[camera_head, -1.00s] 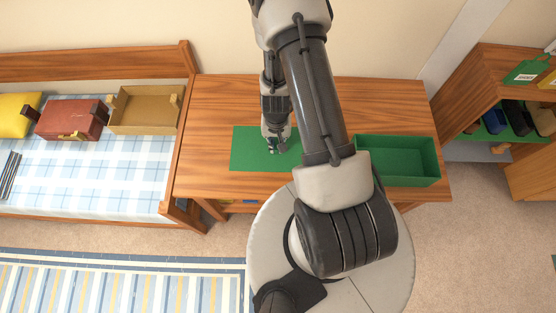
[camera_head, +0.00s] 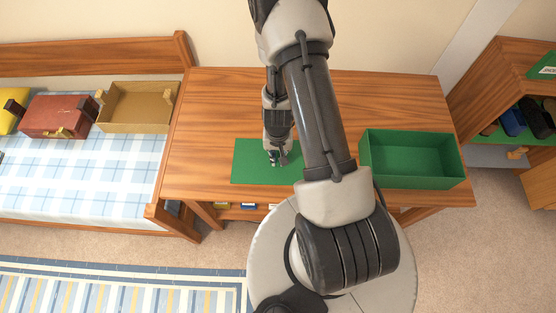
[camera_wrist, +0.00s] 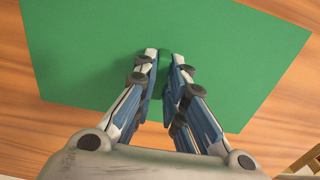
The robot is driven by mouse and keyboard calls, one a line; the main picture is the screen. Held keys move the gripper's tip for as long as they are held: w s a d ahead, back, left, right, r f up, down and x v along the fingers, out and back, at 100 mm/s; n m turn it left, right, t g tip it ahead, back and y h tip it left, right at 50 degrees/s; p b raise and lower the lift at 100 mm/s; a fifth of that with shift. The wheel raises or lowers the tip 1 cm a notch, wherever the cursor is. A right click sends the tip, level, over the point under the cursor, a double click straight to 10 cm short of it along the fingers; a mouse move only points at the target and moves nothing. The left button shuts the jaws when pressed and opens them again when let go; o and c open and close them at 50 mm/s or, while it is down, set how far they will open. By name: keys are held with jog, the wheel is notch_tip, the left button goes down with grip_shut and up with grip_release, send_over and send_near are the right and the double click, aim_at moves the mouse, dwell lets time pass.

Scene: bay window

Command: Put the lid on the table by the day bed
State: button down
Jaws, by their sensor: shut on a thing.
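The lid (camera_head: 250,160) is a flat green rectangle over the left part of the wooden table (camera_head: 390,95), beside the day bed (camera_head: 90,165). In the wrist view the lid (camera_wrist: 80,50) fills the space beyond my fingers, with wood around it. My gripper (camera_head: 279,162) points down at the lid. In the wrist view my gripper (camera_wrist: 163,70) is shut on a small green grip at the lid's middle. I cannot tell whether the lid touches the tabletop or is just above it. My arm hides its right side in the head view.
An open, empty-looking green box (camera_head: 412,160) stands on the table's right end. The day bed holds a red case (camera_head: 57,116) and a tan open box (camera_head: 138,105). A shelf (camera_head: 500,85) with shoes stands at right. The table's back is mostly bare.

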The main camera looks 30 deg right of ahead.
jog(key=shift+f, duration=0.3)
jog(key=shift+f, duration=0.15)
jog(key=c, duration=1.7)
grip_release()
jog(key=shift+o, duration=0.2)
